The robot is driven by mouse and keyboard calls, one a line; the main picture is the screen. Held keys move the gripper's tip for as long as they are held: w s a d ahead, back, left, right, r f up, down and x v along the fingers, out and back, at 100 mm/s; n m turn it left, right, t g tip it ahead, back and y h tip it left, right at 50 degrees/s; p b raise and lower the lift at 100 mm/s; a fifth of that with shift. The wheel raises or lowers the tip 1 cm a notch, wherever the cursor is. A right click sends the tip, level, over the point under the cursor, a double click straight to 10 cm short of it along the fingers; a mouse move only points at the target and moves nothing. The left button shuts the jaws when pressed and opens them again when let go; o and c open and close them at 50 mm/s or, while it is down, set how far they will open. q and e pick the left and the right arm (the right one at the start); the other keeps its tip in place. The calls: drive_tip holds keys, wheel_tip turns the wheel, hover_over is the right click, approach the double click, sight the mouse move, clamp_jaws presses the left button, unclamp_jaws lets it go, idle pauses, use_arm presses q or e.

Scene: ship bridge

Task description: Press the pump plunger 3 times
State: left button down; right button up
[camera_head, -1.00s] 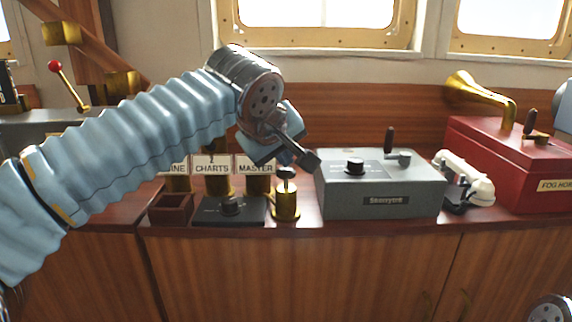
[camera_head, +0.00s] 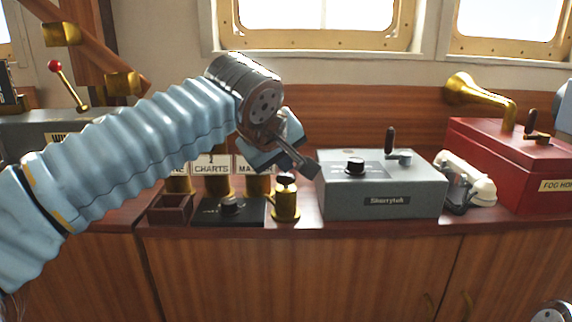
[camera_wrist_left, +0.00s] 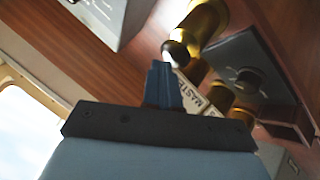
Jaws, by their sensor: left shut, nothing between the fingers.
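The brass pump (camera_head: 286,207) stands upright near the front edge of the wooden counter, its plunger knob (camera_head: 287,179) on top. My left gripper (camera_head: 309,168) is shut and empty, pointing down and right, just above and slightly right of the knob. In the left wrist view, the shut fingers (camera_wrist_left: 162,80) appear close beside the pale knob (camera_wrist_left: 175,50), with the brass pump body (camera_wrist_left: 202,24) behind it. I cannot tell whether fingertips and knob touch.
A grey box (camera_head: 380,188) with knob and crank stands right of the pump. A black panel (camera_head: 230,211) and a small wooden tray (camera_head: 169,208) are left of it. Labelled brass tubes (camera_head: 218,184) stand behind. A white handset (camera_head: 467,180) and red fog horn box (camera_head: 510,165) are further right.

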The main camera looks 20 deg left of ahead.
sight(283, 177)
use_arm(q)
drive_tip(key=shift+f, duration=0.2)
drive_tip(key=shift+r, duration=0.1)
drive_tip(key=shift+r+p, duration=1.7)
drive_tip(key=shift+r, duration=0.15)
wheel_tip(283, 177, up, 5)
drive_tip(key=p, duration=0.4)
drive_tip(key=shift+p, duration=0.3)
idle(1.7)
